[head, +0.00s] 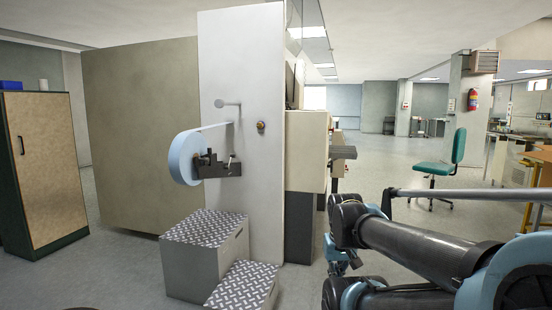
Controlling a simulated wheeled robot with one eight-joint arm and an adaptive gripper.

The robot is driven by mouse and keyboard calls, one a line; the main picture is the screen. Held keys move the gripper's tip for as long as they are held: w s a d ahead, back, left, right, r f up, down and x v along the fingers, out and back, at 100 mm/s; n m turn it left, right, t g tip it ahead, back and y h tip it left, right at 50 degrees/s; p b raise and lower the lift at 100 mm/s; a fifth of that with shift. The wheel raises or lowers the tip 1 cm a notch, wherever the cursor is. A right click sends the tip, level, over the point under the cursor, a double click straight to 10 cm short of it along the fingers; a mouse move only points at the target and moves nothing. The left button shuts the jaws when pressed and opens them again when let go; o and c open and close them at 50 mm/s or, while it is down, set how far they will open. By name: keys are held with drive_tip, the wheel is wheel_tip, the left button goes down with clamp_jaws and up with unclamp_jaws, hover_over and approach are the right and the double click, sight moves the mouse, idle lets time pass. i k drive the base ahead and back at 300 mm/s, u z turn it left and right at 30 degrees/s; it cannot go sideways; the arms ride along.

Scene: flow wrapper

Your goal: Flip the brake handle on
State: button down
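A flow wrapper machine (262,60) stands in the middle of the head view. On its light end panel hangs a pale blue film roll (182,158), with its film running up to a roller (228,103). A dark bracket with small upright parts (218,166) sits at the roll's hub. The brake handle is probably part of this dark bracket, but it is too small to tell its position. My arm reaches in from the lower right, well apart from the roll. My gripper's fingers cannot be made out.
Metal steps with tread-plate tops (205,226) stand on the floor below the roll. A tan cabinet (40,165) is at the left. A green chair (442,160) and a workbench (515,165) are at the right. Open floor lies between cabinet and steps.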

sight(226, 167)
drive_tip(key=u, duration=0.05)
drive_tip(key=i, duration=1.3)
drive_tip(key=u, duration=0.6)
